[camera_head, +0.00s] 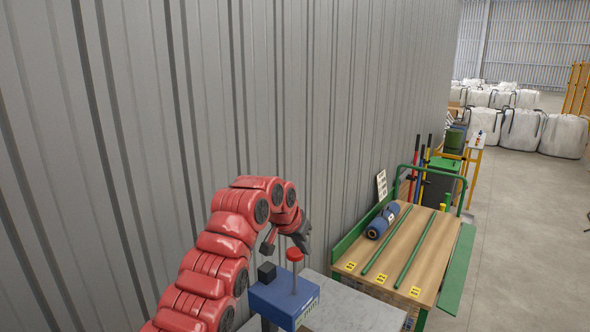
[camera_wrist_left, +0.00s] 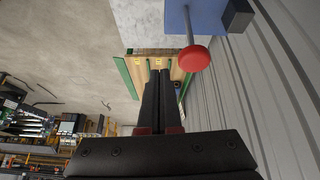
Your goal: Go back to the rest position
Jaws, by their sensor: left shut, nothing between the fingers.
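My left arm is red and comes in from the lower left in the head view, bent over at the top. Its dark gripper (camera_head: 285,240) hangs close to the red knob (camera_head: 295,254) of a blue device (camera_head: 283,298). In the left wrist view the two black fingers (camera_wrist_left: 159,75) lie together, shut, with nothing between them. The red knob (camera_wrist_left: 194,58) on its metal rod shows to the right of the fingers, apart from them. My right gripper is in neither view.
A wooden-topped cart (camera_head: 425,247) with green rails holds a dark blue roll (camera_head: 382,221) and green rods. A grey slab (camera_head: 352,309) lies under the blue device. A corrugated wall (camera_head: 150,130) runs close along the left. Open floor (camera_head: 530,250) lies right; white bags (camera_head: 522,130) stand far back.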

